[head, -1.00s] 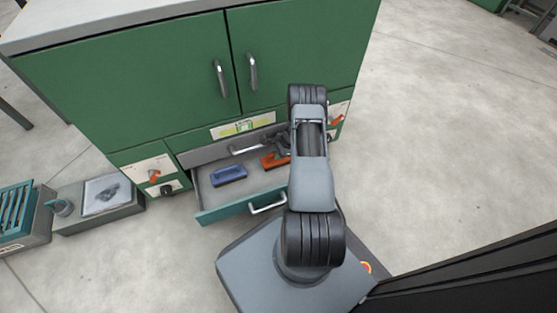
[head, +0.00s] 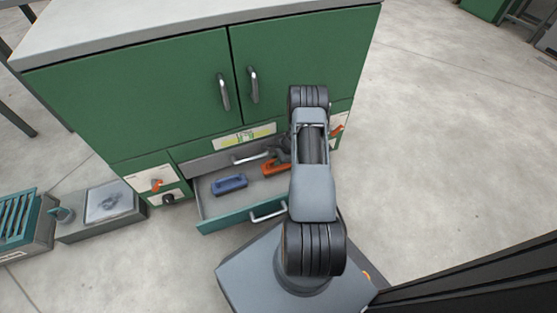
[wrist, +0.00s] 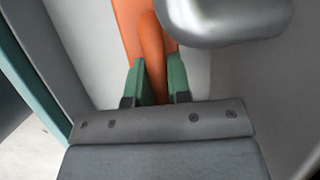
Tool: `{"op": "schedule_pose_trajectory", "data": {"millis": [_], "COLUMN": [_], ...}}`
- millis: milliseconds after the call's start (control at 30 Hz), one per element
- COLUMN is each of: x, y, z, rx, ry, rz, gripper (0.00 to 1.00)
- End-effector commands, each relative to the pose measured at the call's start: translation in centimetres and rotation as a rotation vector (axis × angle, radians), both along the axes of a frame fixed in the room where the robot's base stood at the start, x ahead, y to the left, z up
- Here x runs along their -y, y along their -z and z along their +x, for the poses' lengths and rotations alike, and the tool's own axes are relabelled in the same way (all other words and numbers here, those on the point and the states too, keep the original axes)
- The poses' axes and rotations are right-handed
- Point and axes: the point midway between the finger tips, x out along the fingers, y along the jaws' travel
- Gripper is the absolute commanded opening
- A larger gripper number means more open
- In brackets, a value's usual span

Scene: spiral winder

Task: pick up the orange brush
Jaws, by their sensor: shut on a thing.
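The orange brush (head: 271,168) lies in the open drawer (head: 250,187), toward its right side, partly hidden behind my arm in the head view. In the wrist view the orange brush (wrist: 151,50) runs up from between the green fingertips of my gripper (wrist: 158,82). The gripper is shut on its rounded orange part. In the head view my gripper (head: 283,155) is at the brush, mostly hidden by my arm.
A blue brush-like object (head: 229,184) lies in the drawer to the left. A metal handle (wrist: 220,18) hangs close by the gripper in the wrist view. The green cabinet (head: 150,90) stands behind.

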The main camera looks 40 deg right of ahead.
Motion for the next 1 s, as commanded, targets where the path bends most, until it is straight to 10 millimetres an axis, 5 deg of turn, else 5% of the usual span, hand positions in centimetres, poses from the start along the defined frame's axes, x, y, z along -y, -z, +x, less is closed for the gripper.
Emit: {"op": "schedule_pose_trajectory", "data": {"millis": [300, 633, 1000], "x": [-3.3, -7.3, -8.8], "y": [-5.6, -7.8, -8.7], "z": [-3.5, -7.8, -9.5], "rx": [-0.002, -0.001, 0.000], "ry": [0.000, 0.001, 0.000], "rz": [0.002, 0.000, -0.001], "gripper": [0.00, 0.00, 0.00]}}
